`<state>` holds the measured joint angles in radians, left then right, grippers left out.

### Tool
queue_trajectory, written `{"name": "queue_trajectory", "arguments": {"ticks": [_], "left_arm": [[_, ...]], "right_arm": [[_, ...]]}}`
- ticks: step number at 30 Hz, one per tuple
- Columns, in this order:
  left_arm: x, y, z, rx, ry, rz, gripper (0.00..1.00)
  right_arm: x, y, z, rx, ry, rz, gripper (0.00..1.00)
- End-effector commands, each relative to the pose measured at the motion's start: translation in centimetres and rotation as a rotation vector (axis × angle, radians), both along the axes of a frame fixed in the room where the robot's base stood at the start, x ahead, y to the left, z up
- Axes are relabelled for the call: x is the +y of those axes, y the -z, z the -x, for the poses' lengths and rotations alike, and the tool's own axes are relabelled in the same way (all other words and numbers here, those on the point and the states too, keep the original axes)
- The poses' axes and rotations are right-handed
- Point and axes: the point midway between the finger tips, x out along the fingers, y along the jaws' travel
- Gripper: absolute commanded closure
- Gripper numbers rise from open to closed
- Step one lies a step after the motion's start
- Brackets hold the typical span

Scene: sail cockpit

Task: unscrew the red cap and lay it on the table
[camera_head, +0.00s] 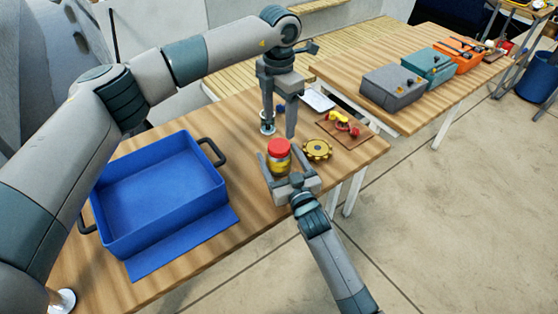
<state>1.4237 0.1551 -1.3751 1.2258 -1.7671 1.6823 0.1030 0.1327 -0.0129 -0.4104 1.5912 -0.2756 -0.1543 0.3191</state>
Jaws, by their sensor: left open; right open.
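The red cap (279,147) sits on top of a short brass-yellow container (279,164), upright on the wooden table near its right front edge. My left gripper (279,131) is open and points down just above and behind the cap, with nothing between its fingers. My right gripper (281,172) comes in from the front, low, and is open with its fingers on either side of the container. I cannot tell whether they touch it. The container's lower part is hidden by my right gripper.
A blue bin (160,190) with dark handles stands left on the table (255,215). A yellow toothed wheel (318,150) lies right of the container. Behind it are a board with red and yellow parts (343,127) and a white tray (318,101). Toolboxes (392,88) stand on another table.

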Motion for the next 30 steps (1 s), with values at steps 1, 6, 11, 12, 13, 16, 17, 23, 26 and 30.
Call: {"name": "queue_trajectory", "arguments": {"ticks": [1, 6, 11, 12, 13, 16, 17, 23, 26, 30], "left_arm": [[0.0, 0.0, 0.0, 0.0, 0.0, 0.0, 0.37], [-0.01, 0.0, 0.01, 0.0, 0.0, 0.0, 0.37], [-0.01, 0.0, 0.01, 0.0, 0.0, 0.0, 0.37], [0.0, 0.0, 0.0, 0.0, 0.001, 0.0, 0.37], [-0.01, 0.0, 0.01, 0.0, 0.002, 0.0, 0.37], [0.0, 0.0, 0.0, 0.0, 0.018, 0.0, 0.37], [0.0, 0.0, 0.0, 0.0, 0.026, 0.0, 0.37], [0.0, -0.01, 0.0, 0.0, 0.152, 0.0, 0.37], [0.01, -0.01, -0.01, 0.0, 0.262, 0.0, 0.37], [0.01, -0.01, -0.01, 0.0, 0.455, 0.0, 0.37]], "right_arm": [[0.0, 0.01, 0.01, 0.0, 0.0, 0.0, 0.25], [-0.02, 0.02, 0.02, 0.0, 0.0, 0.0, 0.57], [-0.02, 0.03, 0.03, 0.0, 0.0, 0.0, 0.95], [-0.02, 0.03, 0.03, 0.001, 0.0, 0.0, 1.0], [-0.02, 0.03, 0.03, 0.001, 0.0, 0.0, 1.0], [-0.03, 0.04, 0.04, 0.001, 0.0, 0.0, 1.0], [-0.03, 0.04, 0.04, 0.001, 0.0, 0.0, 1.0], [-0.03, 0.05, 0.04, 0.001, 0.0, 0.0, 1.0], [-0.03, 0.06, 0.04, 0.001, 0.0, 0.0, 1.0], [-0.03, 0.07, 0.05, 0.001, 0.0, 0.0, 1.0]]}}
